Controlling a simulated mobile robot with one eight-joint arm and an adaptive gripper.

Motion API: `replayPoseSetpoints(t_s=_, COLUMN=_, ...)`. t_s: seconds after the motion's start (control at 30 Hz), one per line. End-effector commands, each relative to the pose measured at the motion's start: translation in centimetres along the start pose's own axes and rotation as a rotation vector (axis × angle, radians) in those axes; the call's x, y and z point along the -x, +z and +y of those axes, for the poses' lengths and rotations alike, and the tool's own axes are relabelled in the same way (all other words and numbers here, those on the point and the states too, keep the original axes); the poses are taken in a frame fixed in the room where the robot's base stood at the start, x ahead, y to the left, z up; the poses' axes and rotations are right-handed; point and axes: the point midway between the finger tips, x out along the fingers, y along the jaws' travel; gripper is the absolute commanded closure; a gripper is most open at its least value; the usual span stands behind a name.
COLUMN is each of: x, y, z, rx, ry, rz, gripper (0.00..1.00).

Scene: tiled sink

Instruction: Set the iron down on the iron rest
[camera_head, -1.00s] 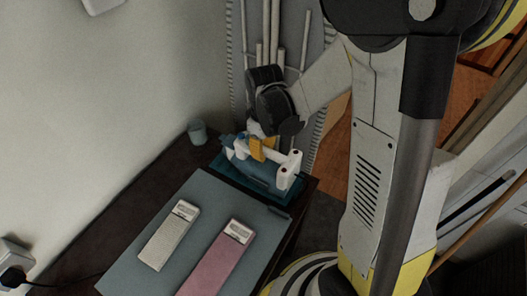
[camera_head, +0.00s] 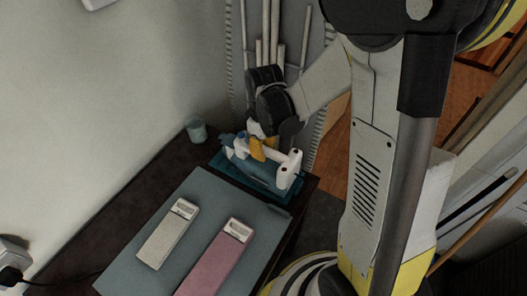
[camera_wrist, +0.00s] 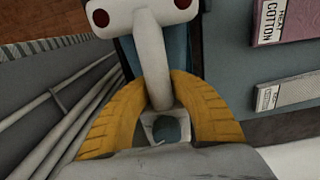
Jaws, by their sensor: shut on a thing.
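The iron (camera_head: 262,165), blue and white with a white handle, is at the far end of the dark table, over the teal iron rest (camera_head: 228,174). Whether its base touches the rest cannot be told. My gripper (camera_head: 257,148), with yellow fingers, is shut on the iron's handle from above. In the wrist view the two yellow fingers (camera_wrist: 160,95) close around the white handle (camera_wrist: 150,58). The iron's underside is hidden.
A grey-blue board (camera_head: 190,222) lies in front of the rest, with a white box (camera_head: 167,234) and a pink box (camera_head: 213,262) on it. A small cup (camera_head: 196,131) stands at the table's back left, near the wall.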

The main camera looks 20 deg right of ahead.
Motion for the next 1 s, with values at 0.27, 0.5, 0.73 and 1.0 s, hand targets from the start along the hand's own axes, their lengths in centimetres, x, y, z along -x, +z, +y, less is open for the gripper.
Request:
replayPoseSetpoints(t_s=0.27, x=-0.2, y=0.0, z=0.0, rx=0.000, ry=0.000, rz=0.000, gripper=0.70)
replayPoseSetpoints(t_s=0.5, x=-0.2, y=0.0, z=0.0, rx=0.000, ry=0.000, rz=0.000, gripper=0.64)
replayPoseSetpoints(t_s=0.73, x=1.2, y=0.0, z=0.0, rx=0.000, ry=0.000, rz=0.000, gripper=0.64)
replayPoseSetpoints(t_s=1.0, x=7.2, y=0.0, z=0.0, rx=0.000, ry=0.000, rz=0.000, gripper=0.64)
